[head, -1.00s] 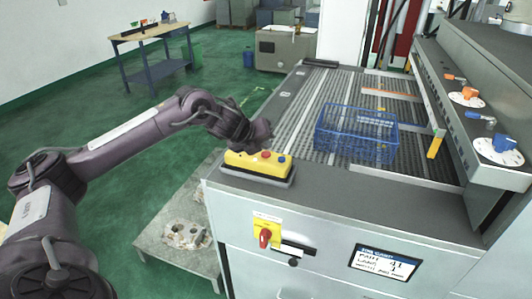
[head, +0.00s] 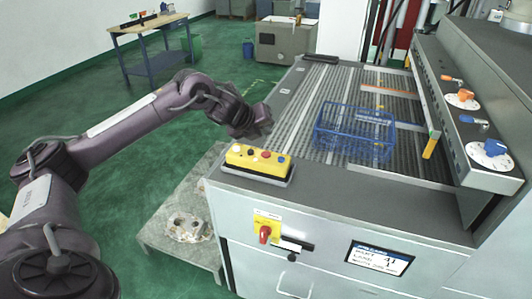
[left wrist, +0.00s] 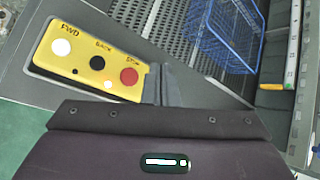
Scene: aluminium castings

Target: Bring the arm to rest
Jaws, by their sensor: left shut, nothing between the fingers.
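My left gripper (head: 262,118) is at the end of the purple arm that comes in from the left in the head view. It is above and behind the yellow button box, apart from it as far as I can tell. In the left wrist view its fingers (left wrist: 166,84) are together with nothing between them. The yellow button box (head: 257,161) sits on the machine's front left corner; in the left wrist view its face (left wrist: 90,62) shows a white, a black and a red button. My right gripper is not in view.
A blue wire basket (head: 352,135) stands on the roller conveyor (head: 305,120). A control panel with dials (head: 470,120) rises at the right. A casting (head: 188,228) lies on a pallet (head: 160,235) left of the machine. Green floor (head: 100,110) is open at the left.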

